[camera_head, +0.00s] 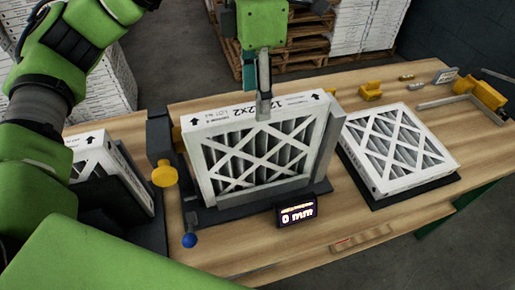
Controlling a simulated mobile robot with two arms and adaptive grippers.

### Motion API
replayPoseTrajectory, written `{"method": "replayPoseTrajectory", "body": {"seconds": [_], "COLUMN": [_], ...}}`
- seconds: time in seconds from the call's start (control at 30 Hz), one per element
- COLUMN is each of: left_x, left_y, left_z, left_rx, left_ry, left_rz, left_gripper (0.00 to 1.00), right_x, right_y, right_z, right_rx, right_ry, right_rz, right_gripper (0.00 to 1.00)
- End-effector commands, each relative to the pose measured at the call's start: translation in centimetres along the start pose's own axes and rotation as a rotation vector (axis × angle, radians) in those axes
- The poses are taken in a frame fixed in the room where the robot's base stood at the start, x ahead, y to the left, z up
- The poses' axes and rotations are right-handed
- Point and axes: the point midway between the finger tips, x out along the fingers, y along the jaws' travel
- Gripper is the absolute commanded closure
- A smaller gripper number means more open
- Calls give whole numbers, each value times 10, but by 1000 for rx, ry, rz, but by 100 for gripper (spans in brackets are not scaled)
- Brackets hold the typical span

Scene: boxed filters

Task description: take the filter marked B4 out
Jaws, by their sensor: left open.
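A white-framed pleated filter (247,158) stands upright in a dark fixture (215,214) at the middle of the bench. Its top edge carries size print and a small lot mark, too small to read surely. My left gripper (264,106) points down at the middle of that top edge, with its jaws open. One finger overlaps the filter's top edge in the picture; I cannot tell if it touches. A second filter (397,148) lies flat on a dark pad at the right. A third filter (90,150) leans at the left, partly hidden by my arm. My right gripper is out of view.
A small display (297,212) reading 0 mm stands in front of the fixture. A yellow knob (165,174) and a blue ball (189,240) sit at its left. Yellow parts (487,94) and a metal bracket lie at the bench's back right. Stacked boxes stand behind.

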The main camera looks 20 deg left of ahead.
Motion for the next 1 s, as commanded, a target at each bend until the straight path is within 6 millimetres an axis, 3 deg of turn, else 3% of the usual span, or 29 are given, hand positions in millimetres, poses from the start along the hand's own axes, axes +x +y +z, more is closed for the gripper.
{"method": "replayPoseTrajectory", "body": {"seconds": [0.2,0.47,0.63,0.77,1.0], "left_x": [36,53,75,94,100], "left_y": [0,0,2,2,2], "left_z": [0,0,2,3,3], "left_rx": [-1,-2,-2,-2,-2], "left_ry": [2,2,3,2,-1], "left_rz": [-2,-2,-3,-2,1], "left_gripper": [49,49,49,49,49], "right_x": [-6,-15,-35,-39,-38], "right_y": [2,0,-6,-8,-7], "right_z": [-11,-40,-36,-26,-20], "right_rx": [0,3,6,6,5], "right_ry": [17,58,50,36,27], "right_rz": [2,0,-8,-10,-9], "right_gripper": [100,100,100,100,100]}}
